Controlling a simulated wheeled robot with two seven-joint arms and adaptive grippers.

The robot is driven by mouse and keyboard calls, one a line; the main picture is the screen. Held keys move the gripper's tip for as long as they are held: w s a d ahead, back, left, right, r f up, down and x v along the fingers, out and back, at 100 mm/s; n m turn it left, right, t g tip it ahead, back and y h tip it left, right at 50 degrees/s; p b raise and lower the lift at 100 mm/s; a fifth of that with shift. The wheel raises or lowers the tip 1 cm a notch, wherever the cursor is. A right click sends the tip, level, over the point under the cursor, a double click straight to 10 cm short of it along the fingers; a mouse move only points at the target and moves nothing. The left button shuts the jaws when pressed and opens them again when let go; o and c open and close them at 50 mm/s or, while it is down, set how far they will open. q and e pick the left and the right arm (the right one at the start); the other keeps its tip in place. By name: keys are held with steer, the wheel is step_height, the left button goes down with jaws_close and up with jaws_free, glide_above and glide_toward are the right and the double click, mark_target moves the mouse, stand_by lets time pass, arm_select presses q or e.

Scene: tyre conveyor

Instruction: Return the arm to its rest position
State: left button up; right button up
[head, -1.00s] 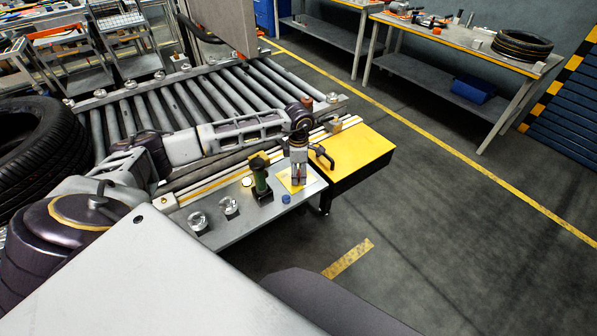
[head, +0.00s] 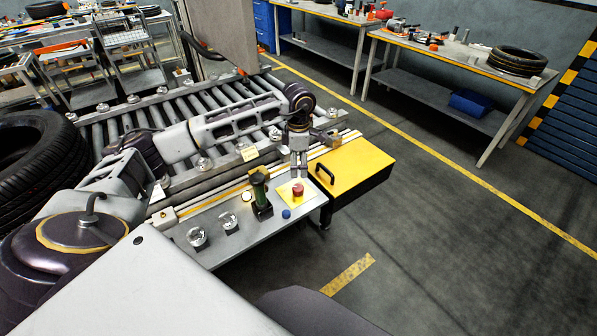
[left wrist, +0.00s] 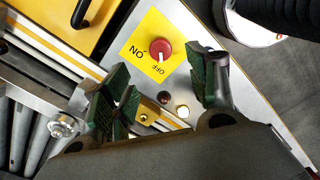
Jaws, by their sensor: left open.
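My left gripper (head: 299,172) points down over the grey control panel (head: 222,252), just behind and above the red knob (head: 297,189) on its yellow plate. In the left wrist view the two green-padded fingers (left wrist: 165,68) stand apart with nothing between them. The red knob (left wrist: 160,49) shows beyond the fingertips, clear of both. Its yellow plate (left wrist: 143,34) carries ON and OFF lettering. My left arm reaches in from the left, across the near side of the roller conveyor (head: 225,107). My right gripper is out of view.
A yellow box with a black handle (head: 352,168) sits to the right. A large tyre (head: 35,160) is at the far left. The floor at right is open.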

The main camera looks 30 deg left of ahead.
arm_select(q)
steer(key=shift+r, duration=0.55)
